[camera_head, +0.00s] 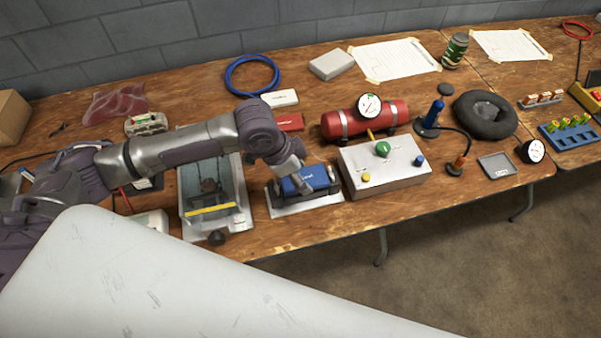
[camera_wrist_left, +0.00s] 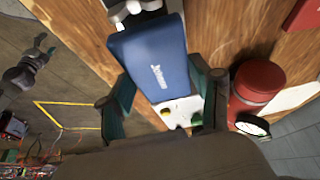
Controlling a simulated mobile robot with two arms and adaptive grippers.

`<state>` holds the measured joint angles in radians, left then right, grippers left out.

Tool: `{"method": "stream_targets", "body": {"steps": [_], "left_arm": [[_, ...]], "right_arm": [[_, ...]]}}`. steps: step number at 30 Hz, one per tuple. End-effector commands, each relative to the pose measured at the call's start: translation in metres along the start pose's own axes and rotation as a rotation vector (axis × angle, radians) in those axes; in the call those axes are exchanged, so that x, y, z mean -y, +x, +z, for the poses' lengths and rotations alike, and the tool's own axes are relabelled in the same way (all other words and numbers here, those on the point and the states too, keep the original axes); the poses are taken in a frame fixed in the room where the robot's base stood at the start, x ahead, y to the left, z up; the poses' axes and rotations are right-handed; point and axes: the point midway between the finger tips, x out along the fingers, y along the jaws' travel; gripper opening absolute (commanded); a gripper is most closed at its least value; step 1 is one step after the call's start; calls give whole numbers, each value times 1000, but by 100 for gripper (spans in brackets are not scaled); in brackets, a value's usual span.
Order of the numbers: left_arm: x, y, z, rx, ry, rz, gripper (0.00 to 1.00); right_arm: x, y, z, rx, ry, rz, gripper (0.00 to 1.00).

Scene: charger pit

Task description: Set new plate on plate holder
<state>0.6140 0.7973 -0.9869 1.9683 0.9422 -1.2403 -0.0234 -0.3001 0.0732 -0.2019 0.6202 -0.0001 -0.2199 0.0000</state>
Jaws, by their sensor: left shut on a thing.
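A blue block-like plate (camera_head: 310,180) with white lettering is in my left gripper (camera_head: 292,186). In the left wrist view the same blue plate (camera_wrist_left: 150,55) lies between the two teal fingers of the left gripper (camera_wrist_left: 165,98), which is shut on it. The plate is over a light metal holder (camera_head: 300,208) near the table's front edge. I cannot tell whether it touches the holder, as the gripper and plate hide much of it. A gripper-like part, probably my right one, shows small at the left of the left wrist view (camera_wrist_left: 28,68); its jaws are unclear.
A grey control box (camera_head: 385,175) with coloured knobs stands close right of the holder. A red cylinder with a gauge (camera_head: 350,122) is behind it. A clear-covered tray (camera_head: 238,190) is to the left. A red box (camera_head: 288,122) and white box (camera_head: 281,98) lie behind.

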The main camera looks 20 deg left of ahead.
Motion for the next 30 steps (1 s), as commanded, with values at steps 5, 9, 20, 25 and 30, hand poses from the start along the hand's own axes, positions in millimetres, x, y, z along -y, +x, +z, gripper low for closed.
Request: {"method": "stream_targets", "body": {"steps": [5,9,20,25,30], "left_arm": [[0,0,0,0,0,-1,27],[0,0,0,0,0,-1,27],[0,0,0,0,0,0,27],[0,4,2,0,0,0,27],[0,7,3,0,0,0,27]], "right_arm": [[-3,0,0,0,-1,4,67],[-6,0,1,0,-2,7,67],[-8,0,1,1,-1,9,67],[-8,1,1,1,-1,9,67],[-8,3,1,1,-1,9,67]]}}
